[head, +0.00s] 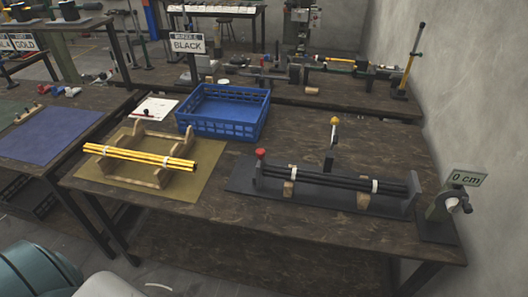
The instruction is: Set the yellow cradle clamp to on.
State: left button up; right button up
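A black clamp fixture (330,184) lies on a dark mat at the right of the near table and holds a bundle of black rods (335,181). An upright lever with a yellow knob (334,121) stands behind the rods, and a red knob (260,153) sits at the fixture's left end. A wooden cradle (158,178) on an olive-yellow mat (195,187) holds several yellow rods (140,157) with white bands. I cannot tell which part is named the yellow cradle clamp. Neither of my grippers is in view.
A blue crate (222,128) stands behind the cradle, with a BLACK sign (188,45) beyond it. A "0 cm" sign (467,178) on a grey-green stand (440,208) is at the right end. The table's front strip is clear. A grey wall bounds the right.

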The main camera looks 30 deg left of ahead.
aim_at(334, 121)
jog(key=i+j, duration=0.35)
jog(key=j, duration=0.25)
jog(key=i+j, duration=0.2)
jog(key=k+j+z, duration=0.1)
jog(key=z, duration=0.3)
jog(key=k+j+z, duration=0.1)
jog(key=z, duration=0.3)
jog(key=k+j+z, duration=0.1)
jog(key=z, duration=0.35)
jog(key=k+z, duration=0.15)
jog(key=z, duration=0.25)
